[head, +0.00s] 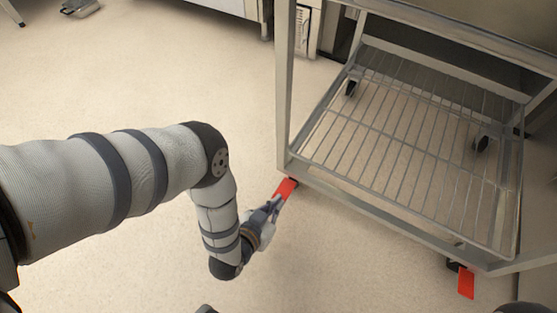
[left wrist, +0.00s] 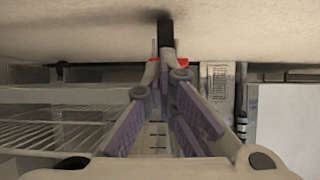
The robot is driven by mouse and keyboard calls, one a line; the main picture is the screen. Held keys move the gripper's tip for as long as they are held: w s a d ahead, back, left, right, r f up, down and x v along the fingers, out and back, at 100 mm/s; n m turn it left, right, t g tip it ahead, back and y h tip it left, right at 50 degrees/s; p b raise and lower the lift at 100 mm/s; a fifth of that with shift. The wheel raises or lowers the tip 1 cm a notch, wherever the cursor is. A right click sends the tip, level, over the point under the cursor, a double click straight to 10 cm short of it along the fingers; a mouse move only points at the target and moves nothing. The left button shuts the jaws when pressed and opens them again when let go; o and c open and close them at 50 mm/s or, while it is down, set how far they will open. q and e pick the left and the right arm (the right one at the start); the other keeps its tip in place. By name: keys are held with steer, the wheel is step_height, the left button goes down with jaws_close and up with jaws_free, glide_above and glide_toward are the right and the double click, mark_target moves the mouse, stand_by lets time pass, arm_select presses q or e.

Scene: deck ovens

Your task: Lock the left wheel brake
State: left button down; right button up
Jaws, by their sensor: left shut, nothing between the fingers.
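The left red brake pedal (head: 288,187) sticks out at the cart's near-left corner, at the foot of the upright post. My left gripper (head: 277,203) is shut and empty, with its fingertips at the pedal, partly covering it. In the left wrist view the fingertips (left wrist: 164,68) overlap the red pedal (left wrist: 182,62), with red showing on both sides of them. A dark wheel (left wrist: 165,32) shows just beyond. I cannot tell whether the fingertips press on the pedal. My right gripper is not in view.
The metal cart (head: 385,207) has a wire rack (head: 385,130) low in its frame. A second red pedal (head: 466,283) hangs at its near-right corner, slanting down. The floor (head: 110,90) to the left of the cart is clear.

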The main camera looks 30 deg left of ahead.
arm_select(q)
steer(key=shift+f, duration=0.35)
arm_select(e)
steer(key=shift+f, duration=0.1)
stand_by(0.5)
arm_select(q)
steer(key=shift+r+p, duration=0.7)
steer(key=shift+r, duration=0.1)
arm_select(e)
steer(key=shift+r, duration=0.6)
